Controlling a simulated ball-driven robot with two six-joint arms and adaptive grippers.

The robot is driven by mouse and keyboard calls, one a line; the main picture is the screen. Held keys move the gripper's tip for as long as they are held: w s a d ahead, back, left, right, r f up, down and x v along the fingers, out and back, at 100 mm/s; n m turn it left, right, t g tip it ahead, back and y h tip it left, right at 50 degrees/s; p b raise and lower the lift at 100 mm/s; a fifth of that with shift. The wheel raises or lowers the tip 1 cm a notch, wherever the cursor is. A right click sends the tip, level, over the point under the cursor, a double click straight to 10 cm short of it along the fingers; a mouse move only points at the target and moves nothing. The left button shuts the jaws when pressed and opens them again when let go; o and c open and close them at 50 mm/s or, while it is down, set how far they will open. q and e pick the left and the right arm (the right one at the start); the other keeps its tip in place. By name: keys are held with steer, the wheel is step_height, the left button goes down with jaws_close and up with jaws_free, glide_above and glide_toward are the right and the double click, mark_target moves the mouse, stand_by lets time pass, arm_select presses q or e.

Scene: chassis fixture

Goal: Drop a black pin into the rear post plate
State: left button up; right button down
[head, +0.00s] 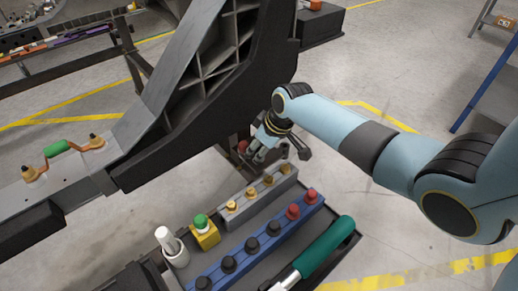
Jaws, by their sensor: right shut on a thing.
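My right gripper (272,152) is beside the lower part of the dark chassis frame (266,60), above and behind the pin racks. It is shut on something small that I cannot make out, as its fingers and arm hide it. Several black pins (252,245) stand in a row in the blue rack (238,278), with two red pins (292,212) at its far end. I cannot pick out the rear post plate for sure. A small red piece (243,147) shows close to the left of the gripper. My left gripper is not in view.
A grey rack with brass pins (250,193) stands behind the blue one.

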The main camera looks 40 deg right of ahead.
steer(key=shift+f, duration=0.2)
steer(key=c, duration=0.9)
jaws_free()
steer(key=shift+c, duration=0.2)
steer(key=shift+c, duration=0.7)
step_height(320, 180, up, 7)
steer(key=p, duration=0.7)
steer(key=shift+r, duration=0.1)
